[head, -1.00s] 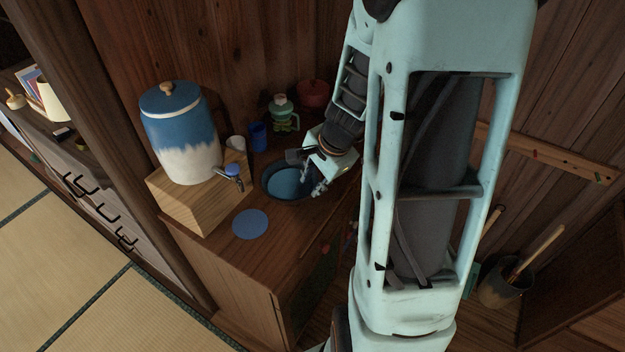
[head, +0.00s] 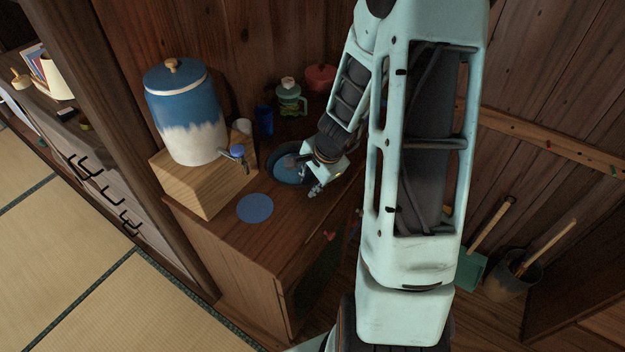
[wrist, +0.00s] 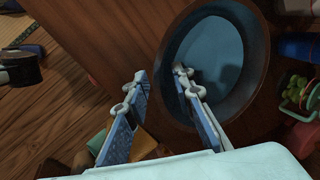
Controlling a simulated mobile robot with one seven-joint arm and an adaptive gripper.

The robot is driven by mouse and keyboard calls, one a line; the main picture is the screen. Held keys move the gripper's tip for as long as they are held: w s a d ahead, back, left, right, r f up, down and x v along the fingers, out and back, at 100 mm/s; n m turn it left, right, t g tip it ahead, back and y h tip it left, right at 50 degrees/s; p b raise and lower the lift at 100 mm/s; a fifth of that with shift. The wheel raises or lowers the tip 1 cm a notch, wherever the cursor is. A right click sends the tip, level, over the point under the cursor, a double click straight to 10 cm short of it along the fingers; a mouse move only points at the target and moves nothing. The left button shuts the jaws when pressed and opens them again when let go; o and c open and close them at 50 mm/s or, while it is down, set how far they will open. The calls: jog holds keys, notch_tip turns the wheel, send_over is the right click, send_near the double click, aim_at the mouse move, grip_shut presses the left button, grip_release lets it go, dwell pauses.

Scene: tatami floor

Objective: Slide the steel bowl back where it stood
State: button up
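The steel bowl (head: 284,170) stands on the wooden cabinet top, dark outside with a bluish inside, partly hidden by my gripper in the head view. In the wrist view the bowl (wrist: 215,50) fills the upper right and looks empty. My gripper (head: 303,181) is at the bowl's right front side. In the wrist view my gripper (wrist: 160,78) is open, with one finger over the bowl's inside and the other outside it. The near rim lies between the fingers; I cannot tell whether they touch it. A flat blue disc (head: 255,208) lies bare in front of the bowl.
A blue and white dispenser (head: 187,115) with a tap stands on a wooden block (head: 205,190) at left. A blue cup (head: 264,121), a green lidded jar (head: 291,100) and a red pot (head: 320,78) stand behind the bowl.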

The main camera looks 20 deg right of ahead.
jog(key=shift+c, duration=0.4)
grip_shut()
jog(key=shift+w+d, duration=0.1)
jog(key=shift+d, duration=0.05)
jog(key=shift+w+d, duration=0.3)
jog(key=shift+d, duration=0.55)
jog(key=shift+w+d, duration=0.25)
jog(key=shift+d, duration=0.6)
jog(key=shift+o, duration=0.6)
grip_release()
